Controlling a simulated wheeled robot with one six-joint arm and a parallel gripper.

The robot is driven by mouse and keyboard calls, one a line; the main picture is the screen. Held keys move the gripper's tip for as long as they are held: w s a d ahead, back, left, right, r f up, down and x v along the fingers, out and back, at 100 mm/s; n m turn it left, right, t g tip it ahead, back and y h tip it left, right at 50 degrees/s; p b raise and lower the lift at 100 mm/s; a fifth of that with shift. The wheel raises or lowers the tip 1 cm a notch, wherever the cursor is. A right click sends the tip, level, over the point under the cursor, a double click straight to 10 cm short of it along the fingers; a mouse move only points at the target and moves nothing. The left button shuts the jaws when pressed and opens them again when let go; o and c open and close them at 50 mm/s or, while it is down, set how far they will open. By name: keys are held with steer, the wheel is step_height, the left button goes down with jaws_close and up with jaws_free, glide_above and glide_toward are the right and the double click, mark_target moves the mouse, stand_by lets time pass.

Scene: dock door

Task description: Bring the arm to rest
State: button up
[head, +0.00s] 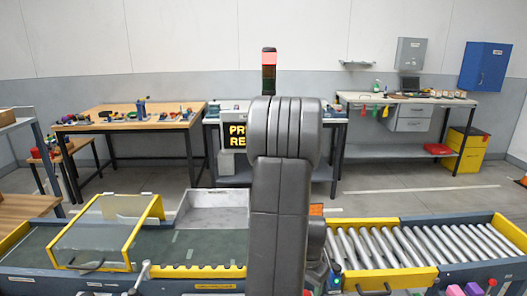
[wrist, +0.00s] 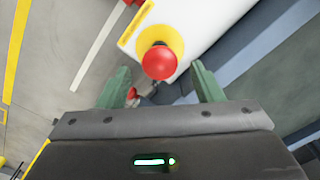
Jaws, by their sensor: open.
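My arm (head: 282,190) stands upright in the middle of the head view, folded in front of the camera. My gripper is hidden in that view. In the wrist view my gripper (wrist: 161,84) is open, with its two green fingers apart and nothing held between them. A red mushroom button (wrist: 158,62) on a yellow disc shows just beyond the fingertips, in line with the gap. It sits on a white box (wrist: 205,22). I cannot tell how far the button is from the fingers.
A conveyor runs across the front, with a yellow-framed clear guard (head: 107,230) at left and rollers (head: 430,245) at right. A grey tray (head: 213,212) lies behind it. Workbenches (head: 130,116) line the wall. A signal light (head: 269,58) shows red. Open floor lies between.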

steer(key=shift+f, duration=1.3)
